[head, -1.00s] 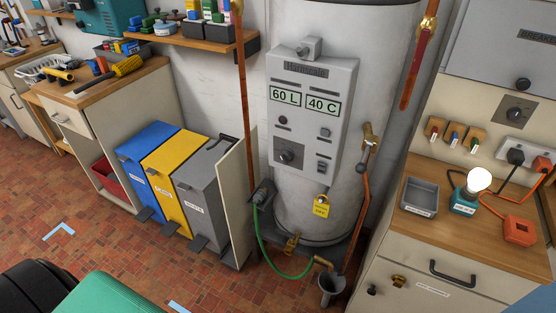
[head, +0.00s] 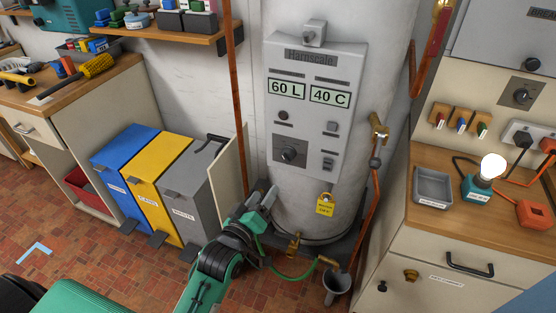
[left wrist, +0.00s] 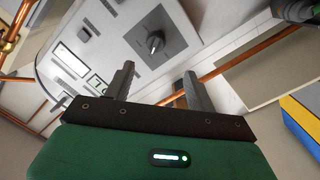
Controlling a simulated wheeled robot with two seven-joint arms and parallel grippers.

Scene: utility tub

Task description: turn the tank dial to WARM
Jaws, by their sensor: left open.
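The tank's grey control panel (head: 312,110) faces me on the white tank (head: 300,210). Its displays read 60 L and 40 C. The dark round dial (head: 289,152) sits on the panel's lower left; its markings are too small to read. In the left wrist view the dial (left wrist: 154,42) appears beyond the fingers, with the panel turned round. My left gripper (head: 264,193) is below and slightly left of the dial, apart from it. Its two fingers stand apart with nothing between them in the left wrist view (left wrist: 158,88). My right gripper is out of view.
A copper pipe (head: 233,100) runs down left of the panel. Blue, yellow and grey bins (head: 160,177) stand left. A wooden counter (head: 455,222) is right.

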